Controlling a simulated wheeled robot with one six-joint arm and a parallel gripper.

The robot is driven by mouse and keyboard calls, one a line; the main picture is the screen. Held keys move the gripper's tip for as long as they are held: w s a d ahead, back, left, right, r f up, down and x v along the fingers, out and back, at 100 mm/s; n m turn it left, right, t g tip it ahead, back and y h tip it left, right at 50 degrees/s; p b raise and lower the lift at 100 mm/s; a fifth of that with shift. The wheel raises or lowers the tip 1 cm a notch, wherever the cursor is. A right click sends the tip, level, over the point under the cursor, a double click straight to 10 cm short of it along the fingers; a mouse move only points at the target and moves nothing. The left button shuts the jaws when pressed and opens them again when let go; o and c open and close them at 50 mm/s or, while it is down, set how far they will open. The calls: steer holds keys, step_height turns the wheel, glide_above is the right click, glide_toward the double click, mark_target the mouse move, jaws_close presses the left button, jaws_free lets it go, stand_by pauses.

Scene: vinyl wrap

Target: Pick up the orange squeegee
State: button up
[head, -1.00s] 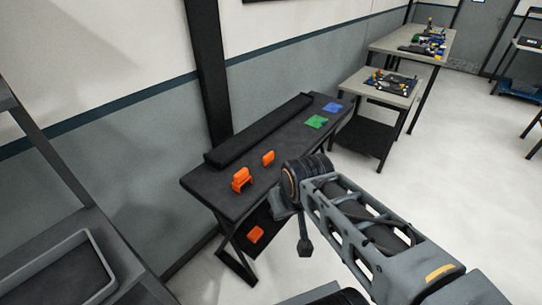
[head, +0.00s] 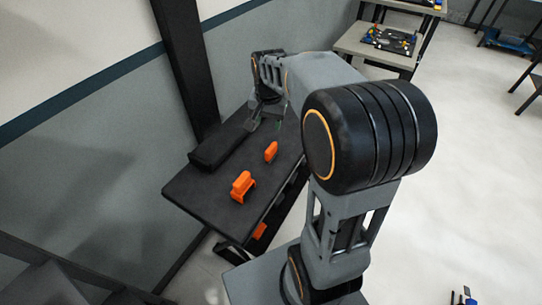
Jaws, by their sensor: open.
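Two orange things stand on the dark table (head: 200,187): a larger blocky orange piece (head: 242,187) near the front and a smaller, slimmer orange piece (head: 271,152) behind it to the right. A third orange thing (head: 259,231) shows below the tabletop. I cannot tell for sure from their shapes which is the squeegee. My gripper (head: 265,121) is open and empty, pointing down over the far part of the table, beyond the slimmer orange piece and apart from it. My arm hides the table's far right end.
A long black bar (head: 217,146) lies along the table's wall side. A black post (head: 183,70) stands against the wall behind it. A side table with a dark board (head: 388,40) is farther back. Open floor (head: 460,190) lies to the right.

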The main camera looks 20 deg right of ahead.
mark_target(272, 146)
steer(key=w+d+f+m, duration=0.1)
steer(key=w+f, duration=0.1)
steer(key=f, duration=0.2)
steer(key=w+d+f+m+b, duration=0.1)
steer(key=f, duration=0.4)
steer(key=w+d+f+m+g, duration=0.1)
steer(key=w+d+f, duration=0.1)
steer(key=f, duration=0.3)
steer(key=shift+w, duration=0.35)
steer(key=shift+s+f, duration=0.1)
steer(key=shift+f, duration=2.95)
steer(key=shift+c, duration=0.5)
jaws_close()
